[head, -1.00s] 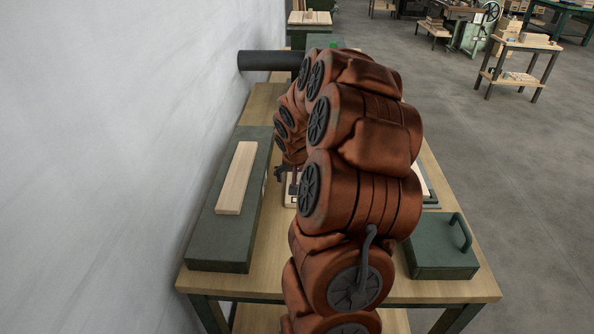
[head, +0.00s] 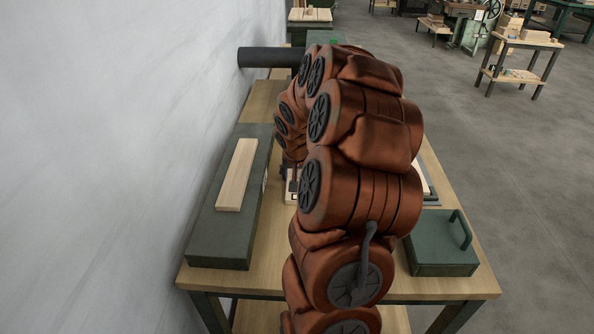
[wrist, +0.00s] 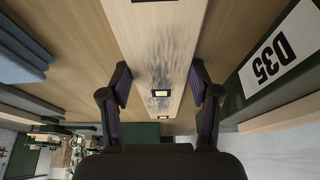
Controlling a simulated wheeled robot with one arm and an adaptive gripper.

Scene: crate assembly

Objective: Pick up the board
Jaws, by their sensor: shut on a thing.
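A pale wooden board (wrist: 160,45) with dark smudges and small dark-edged slots runs down the middle of the wrist view. My gripper (wrist: 160,88) has one finger on each side of it and is shut on it. Another pale board (head: 237,175) lies flat on a long dark green block (head: 220,240) at the left of the table, apart from the gripper.
The wooden table (head: 300,287) stands beside a white wall (head: 110,170). A green box with a handle (head: 442,245) sits at its right front. A white "D35" label (wrist: 280,55) shows at right in the wrist view, and blue-grey stacked pieces (wrist: 20,55) at left.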

